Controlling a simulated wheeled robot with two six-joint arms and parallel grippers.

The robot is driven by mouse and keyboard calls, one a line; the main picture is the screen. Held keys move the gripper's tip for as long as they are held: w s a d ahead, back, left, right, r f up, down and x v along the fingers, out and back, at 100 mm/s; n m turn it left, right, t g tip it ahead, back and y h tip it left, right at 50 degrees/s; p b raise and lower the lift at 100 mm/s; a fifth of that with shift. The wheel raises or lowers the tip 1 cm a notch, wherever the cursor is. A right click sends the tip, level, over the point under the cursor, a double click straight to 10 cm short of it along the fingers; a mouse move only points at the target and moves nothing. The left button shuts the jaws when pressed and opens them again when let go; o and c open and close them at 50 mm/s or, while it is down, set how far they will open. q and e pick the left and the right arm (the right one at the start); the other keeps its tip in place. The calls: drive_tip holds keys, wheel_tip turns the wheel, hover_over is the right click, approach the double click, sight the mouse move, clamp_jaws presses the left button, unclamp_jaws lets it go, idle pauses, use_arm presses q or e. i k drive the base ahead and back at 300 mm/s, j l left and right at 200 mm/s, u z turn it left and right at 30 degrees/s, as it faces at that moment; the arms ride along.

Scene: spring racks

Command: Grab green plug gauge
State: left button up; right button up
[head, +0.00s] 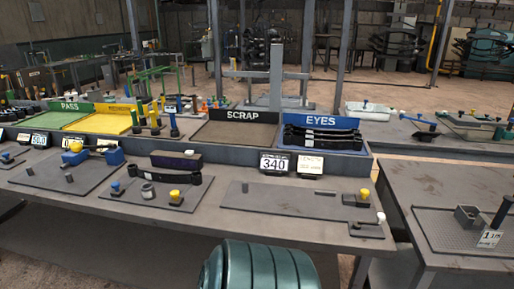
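Several upright gauges with coloured handles stand behind the bench near the yellow tray. A yellow-handled gauge (154,122) and a blue-topped gauge (173,124) show among them. They are small and overlap, and I cannot tell for certain which one is the green plug gauge. Neither of my grippers is in view.
The bench (240,222) carries fixture plates, a 340 display (273,162), a black bar (165,178) and a purple block (177,159). SCRAP (235,134) and EYES (321,119) trays stand behind. A teal ribbed drum-like shape (266,268) is at the bottom.

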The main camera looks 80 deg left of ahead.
sight(136, 125)
drive_tip(key=u, duration=0.45)
drive_tip(key=j+u, duration=0.15)
drive_tip(key=u, duration=0.25)
drive_tip(key=j+u, duration=0.1)
drive_tip(key=u, duration=0.35)
drive_tip(key=j+u, duration=0.1)
drive_tip(key=u, duration=0.75)
drive_tip(key=i+j+u, duration=0.1)
drive_tip(key=j+u, duration=0.25)
drive_tip(key=l, duration=0.1)
